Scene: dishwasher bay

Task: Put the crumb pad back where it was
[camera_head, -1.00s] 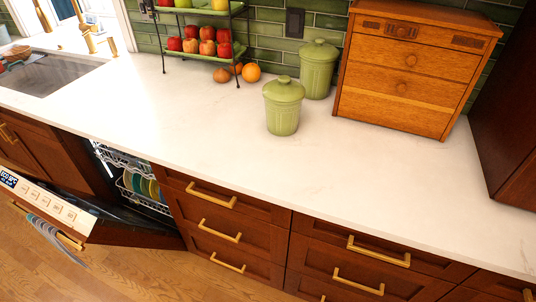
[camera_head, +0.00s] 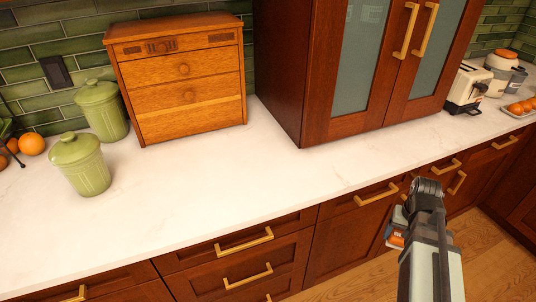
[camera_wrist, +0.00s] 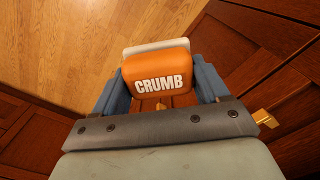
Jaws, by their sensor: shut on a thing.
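The crumb pad (camera_wrist: 156,74) is an orange block with white "CRUMB" lettering and a pale layer along its far edge. My gripper (camera_wrist: 160,98) is shut on it, with a blue-grey finger on each side. In the head view my gripper (camera_head: 396,228) is at the lower right, in front of the drawer fronts and below the counter edge. Only a small orange part of the pad shows there; my arm hides the rest.
The white counter (camera_head: 250,170) is mostly clear. Green canisters (camera_head: 80,165) and a wooden chest (camera_head: 183,85) stand at the left. A tall glass-door cabinet (camera_head: 365,60) stands on the counter. A toaster (camera_head: 466,88) and a tray of oranges (camera_head: 520,108) are at the far right.

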